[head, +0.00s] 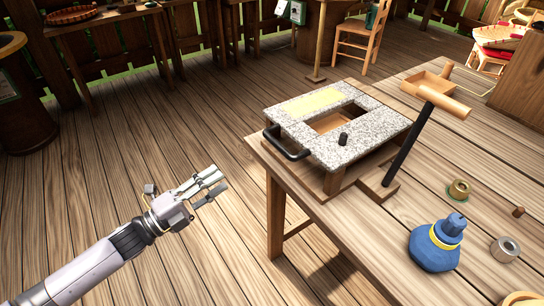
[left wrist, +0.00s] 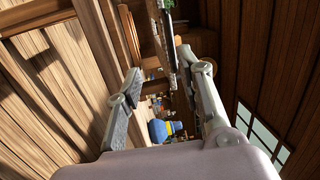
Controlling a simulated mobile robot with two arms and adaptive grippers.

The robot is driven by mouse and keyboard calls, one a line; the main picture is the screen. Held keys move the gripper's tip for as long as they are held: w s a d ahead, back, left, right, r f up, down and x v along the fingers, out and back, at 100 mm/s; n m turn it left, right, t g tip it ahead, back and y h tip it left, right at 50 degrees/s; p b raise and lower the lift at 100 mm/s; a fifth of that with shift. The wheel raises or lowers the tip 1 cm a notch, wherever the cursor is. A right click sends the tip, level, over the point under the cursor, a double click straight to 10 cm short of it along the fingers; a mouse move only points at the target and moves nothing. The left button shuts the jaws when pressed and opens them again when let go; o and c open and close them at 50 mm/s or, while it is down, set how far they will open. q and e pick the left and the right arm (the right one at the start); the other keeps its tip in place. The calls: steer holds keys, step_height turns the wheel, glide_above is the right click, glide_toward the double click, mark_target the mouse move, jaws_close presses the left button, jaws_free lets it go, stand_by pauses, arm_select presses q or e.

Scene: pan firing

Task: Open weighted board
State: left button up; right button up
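The weighted board (head: 375,144) is a speckled grey stone-like slab with a pale yellow panel (head: 313,102) and a rectangular opening showing wood inside. It lies flat on a wooden frame on the table. A black bar handle (head: 286,150) sticks out at its left side, and a small black knob (head: 343,139) stands near its front edge. My left gripper (head: 217,184) is left of the table, apart from the handle, with nothing held. In the left wrist view its fingers (left wrist: 160,64) are spread apart. My right gripper is not in view.
A black post with a wooden grip (head: 445,102) rises beside the board. Open plank floor lies around my left arm.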

mark_target(277, 142)
arm_select(q)
steer(key=shift+m+g+h, duration=0.3)
steer(key=shift+m+h, duration=0.2)
steer(key=shift+m, duration=0.1)
steer(key=x, duration=0.6)
steer(key=p+x, duration=0.1)
steer(key=x, duration=0.5)
steer(key=s+r+p+x, duration=0.1)
steer(key=x, duration=0.5)
steer(key=shift+s+d+r, duration=0.1)
steer(key=shift+d, duration=0.15)
steer(key=shift+c, duration=0.4)
jaws_close()
